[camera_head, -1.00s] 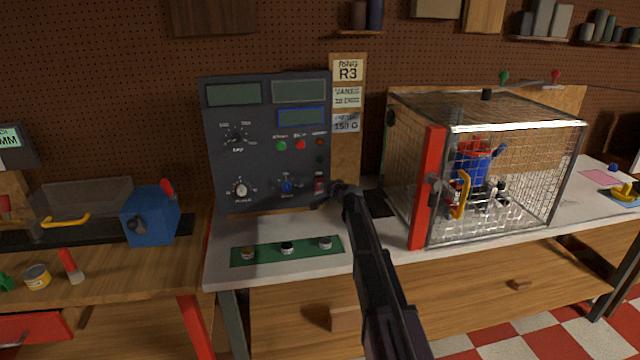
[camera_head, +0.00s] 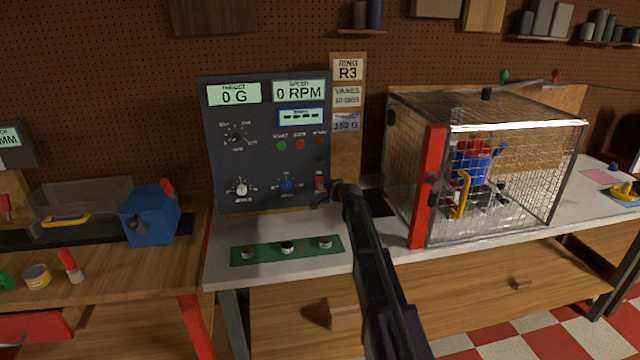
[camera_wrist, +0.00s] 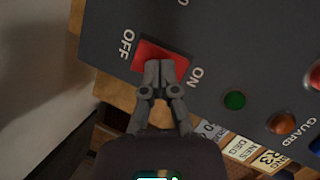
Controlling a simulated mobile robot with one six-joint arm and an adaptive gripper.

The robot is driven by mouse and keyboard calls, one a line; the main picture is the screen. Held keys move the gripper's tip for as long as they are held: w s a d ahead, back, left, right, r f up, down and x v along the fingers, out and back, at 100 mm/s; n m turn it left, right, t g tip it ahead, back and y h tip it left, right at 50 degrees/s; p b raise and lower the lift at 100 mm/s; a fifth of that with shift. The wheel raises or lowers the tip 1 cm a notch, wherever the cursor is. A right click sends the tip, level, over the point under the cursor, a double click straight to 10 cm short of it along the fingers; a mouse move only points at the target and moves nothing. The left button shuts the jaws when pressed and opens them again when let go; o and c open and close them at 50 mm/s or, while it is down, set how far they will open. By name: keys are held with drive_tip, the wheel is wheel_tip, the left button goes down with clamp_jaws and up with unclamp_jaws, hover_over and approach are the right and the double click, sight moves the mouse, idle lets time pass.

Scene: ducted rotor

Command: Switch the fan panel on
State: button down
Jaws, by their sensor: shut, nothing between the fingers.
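The fan panel (camera_head: 222,150) is a dark upright box at the back of the white bench. Its displays are lit: the thrust display (camera_head: 234,93) reads 0 G and the speed display (camera_head: 298,91) reads 0 RPM. The red rocker switch (camera_head: 320,183) is at the panel's lower right. In the wrist view the red switch (camera_wrist: 146,54) lies between the OFF and ON labels. My gripper (camera_wrist: 158,68) is shut and empty, with its fingertips over the switch's ON side. Its fingers cover part of the switch; I cannot tell whether they touch it.
A mesh cage (camera_head: 500,130) with a red front post stands to the right, holding a blue and red rotor unit. A green strip (camera_head: 265,251) with three small parts lies on the bench front. A blue box (camera_head: 150,214) stands at the left.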

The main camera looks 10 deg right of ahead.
drive_tip(key=shift+s+f, duration=0.3)
drive_tip(key=shift+s, duration=0.3)
drive_tip(key=shift+s+f+b, duration=0.1)
drive_tip(key=shift+s+b, duration=0.05)
drive_tip(key=shift+b, duration=0.15)
drive_tip(key=shift+s+f+b, duration=0.3)
drive_tip(key=shift+s+b, duration=0.05)
drive_tip(key=shift+s, duration=0.35)
drive_tip(key=shift+s+f+b, duration=0.3)
drive_tip(key=shift+s+f, duration=0.05)
drive_tip(key=shift+s, duration=0.4)
drive_tip(key=shift+s+f+b, duration=0.3)
drive_tip(key=shift+s+b, duration=0.05)
drive_tip(key=shift+s, duration=0.35)
